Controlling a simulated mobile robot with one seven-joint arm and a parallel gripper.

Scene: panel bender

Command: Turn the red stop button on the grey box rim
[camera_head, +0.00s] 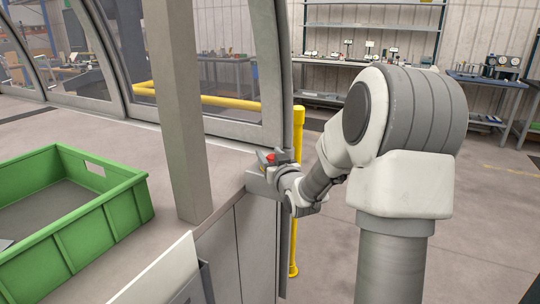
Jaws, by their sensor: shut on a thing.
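The red stop button (269,157) shows small at the end of my arm, on the grey box (259,183) at the right end of the counter. A bit of yellow shows beside the red. My gripper (274,160) is at the button, with its dark fingers around it, shut on it. The fingers and wrist hide part of the button and of the box rim. How far the button is turned cannot be told at this size.
A green crate (125,203) stands on the counter at left. A grey post (177,110) rises between crate and box. A yellow pole (297,190) stands just behind my wrist. Glazed panels line the back. Open floor lies at right, with shelves (372,27) beyond.

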